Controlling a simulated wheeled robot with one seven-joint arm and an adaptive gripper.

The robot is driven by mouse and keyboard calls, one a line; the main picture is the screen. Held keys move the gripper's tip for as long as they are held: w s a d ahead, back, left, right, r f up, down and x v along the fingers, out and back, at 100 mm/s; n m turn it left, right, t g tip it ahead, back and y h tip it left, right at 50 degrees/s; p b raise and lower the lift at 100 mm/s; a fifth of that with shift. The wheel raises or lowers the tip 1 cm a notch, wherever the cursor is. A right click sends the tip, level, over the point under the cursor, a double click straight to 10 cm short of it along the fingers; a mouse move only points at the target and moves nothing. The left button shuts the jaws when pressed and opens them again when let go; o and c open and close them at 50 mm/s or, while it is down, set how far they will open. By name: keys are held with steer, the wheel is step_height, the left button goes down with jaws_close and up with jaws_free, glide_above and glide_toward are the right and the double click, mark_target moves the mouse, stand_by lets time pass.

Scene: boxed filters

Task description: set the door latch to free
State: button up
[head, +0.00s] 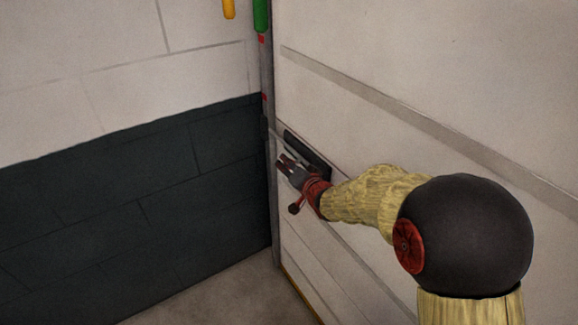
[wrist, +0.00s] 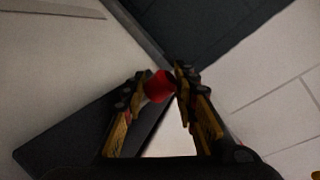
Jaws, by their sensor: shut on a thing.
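The door (head: 400,75) is a pale panelled surface on the right in the head view. A dark bar-shaped fitting (head: 308,153), which looks like the latch's body or plate, sits near its left edge. My gripper (head: 284,166) is at this fitting, on its near side. In the wrist view, a red knob-like part (wrist: 158,86) lies between the fingertips of my gripper (wrist: 164,85), which is shut on it. The dark plate (wrist: 75,140) shows behind the left finger. The latch's setting cannot be read, and the red part is hidden in the head view.
A dark, narrow door frame post (head: 267,130) with small red marks stands at the door's left edge. A wall (head: 90,190), pale above and dark below, is at left. Green (head: 260,15) and yellow (head: 228,8) objects hang at the top. Grey floor (head: 210,290) is clear below.

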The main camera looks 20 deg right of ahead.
jaws_close()
steer(key=s+d+p, duration=0.2)
steer(key=s, duration=0.4)
stand_by(0.3)
steer(key=shift+f, duration=0.15)
steer(key=o, duration=0.5)
jaws_free()
steer(key=shift+s, duration=0.1)
steer(key=shift+o, duration=1.3)
